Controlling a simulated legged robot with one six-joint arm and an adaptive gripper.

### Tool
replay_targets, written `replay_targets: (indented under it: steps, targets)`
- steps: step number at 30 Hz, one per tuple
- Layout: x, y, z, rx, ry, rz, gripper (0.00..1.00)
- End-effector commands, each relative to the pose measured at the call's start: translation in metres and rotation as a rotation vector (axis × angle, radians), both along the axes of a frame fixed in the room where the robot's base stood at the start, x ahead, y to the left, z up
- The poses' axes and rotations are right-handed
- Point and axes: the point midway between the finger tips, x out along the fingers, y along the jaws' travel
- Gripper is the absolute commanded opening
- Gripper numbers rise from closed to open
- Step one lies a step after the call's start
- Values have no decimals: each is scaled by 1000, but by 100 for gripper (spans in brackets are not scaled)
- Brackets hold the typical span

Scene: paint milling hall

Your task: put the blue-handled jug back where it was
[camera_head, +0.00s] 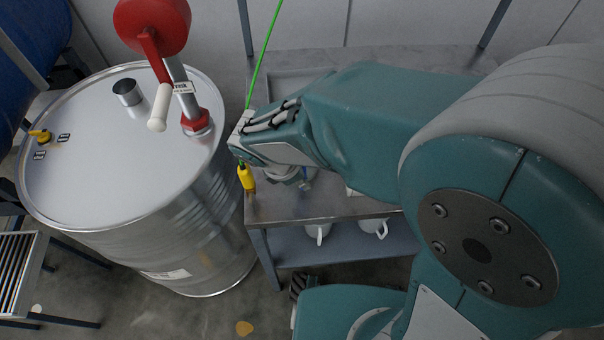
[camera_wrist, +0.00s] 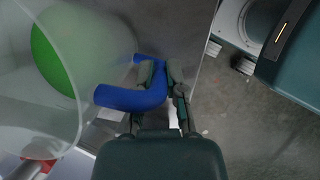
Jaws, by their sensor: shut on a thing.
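The blue-handled jug (camera_wrist: 105,62) fills the left of the wrist view. It has a pale, translucent body with a round green area showing inside, and a thick blue handle (camera_wrist: 132,98). My gripper (camera_wrist: 161,82) has its two fingers on either side of the handle and is shut on it. In the head view my own arm covers most of the jug and the gripper. Only a small clear part and a bit of blue (camera_head: 305,175) show below my wrist, over the bench. I cannot tell whether the jug touches the bench top.
A steel bench (camera_head: 270,205) stands under my arm, with white jugs (camera_head: 318,232) on its lower shelf. A large steel drum (camera_head: 100,150) with a red-headed fitting (camera_head: 155,22) stands close on the left. A yellow clamp (camera_head: 246,178) and a green cable (camera_head: 262,55) are near my wrist.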

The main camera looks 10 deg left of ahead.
Motion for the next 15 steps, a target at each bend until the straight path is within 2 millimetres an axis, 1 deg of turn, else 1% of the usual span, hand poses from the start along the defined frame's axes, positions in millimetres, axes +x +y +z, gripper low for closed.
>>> replay_targets:
  steps: [2,3,5,15]
  targets:
    - [0,0,-1,1,-1,-1,0]
    - [0,0,-1,0,1,0,23]
    - [0,0,-1,0,1,0,49]
    - [0,1,-1,-1,0,0,49]
